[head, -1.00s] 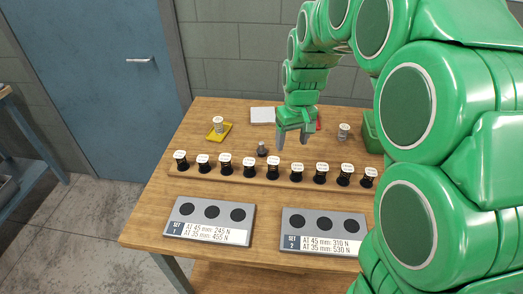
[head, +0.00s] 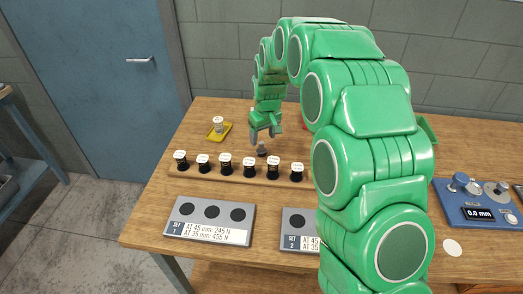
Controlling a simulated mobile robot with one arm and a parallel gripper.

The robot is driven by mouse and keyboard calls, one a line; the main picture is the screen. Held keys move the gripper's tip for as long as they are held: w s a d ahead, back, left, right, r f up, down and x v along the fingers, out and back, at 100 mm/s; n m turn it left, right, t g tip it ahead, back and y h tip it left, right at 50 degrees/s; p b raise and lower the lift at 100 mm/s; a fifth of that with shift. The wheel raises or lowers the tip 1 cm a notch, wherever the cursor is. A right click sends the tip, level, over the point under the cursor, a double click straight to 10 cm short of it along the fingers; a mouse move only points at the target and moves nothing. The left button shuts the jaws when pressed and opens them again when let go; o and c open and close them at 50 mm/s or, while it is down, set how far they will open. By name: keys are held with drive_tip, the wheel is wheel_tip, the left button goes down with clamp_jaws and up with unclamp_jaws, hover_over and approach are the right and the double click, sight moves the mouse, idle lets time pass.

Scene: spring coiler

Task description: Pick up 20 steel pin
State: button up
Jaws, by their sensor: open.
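A small dark piece with a grey top (head: 262,150) stands on the table behind the wooden rack; it may be the steel pin, but it is too small to tell. My gripper (head: 265,138) is open and empty, pointing down just above and behind this piece. I cannot tell whether the fingers touch it. Several black pieces with white labelled tops (head: 225,165) stand in a row on the wooden rack (head: 208,177). Their labels are too small to read. My arm hides the right end of the row.
A yellow tray (head: 226,127) with a pale coil-like piece stands at back left. Grey plates for set 1 (head: 180,228) and set 2 (head: 290,241) lie in front, the second partly hidden. A blue device (head: 470,214) reading 0.0 mm stands at right. A white disc (head: 452,247) lies near it.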

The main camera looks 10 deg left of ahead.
sight(262, 143)
drive_tip(key=shift+w+a+f, duration=0.1)
drive_tip(key=shift+f, duration=0.9)
drive_tip(key=shift+w+a+f, duration=0.1)
drive_tip(key=shift+a+f, duration=0.05)
drive_tip(key=shift+f, duration=0.9)
drive_tip(key=shift+w+a+f, duration=0.1)
drive_tip(key=shift+f, duration=0.9)
drive_tip(key=c, duration=1.2)
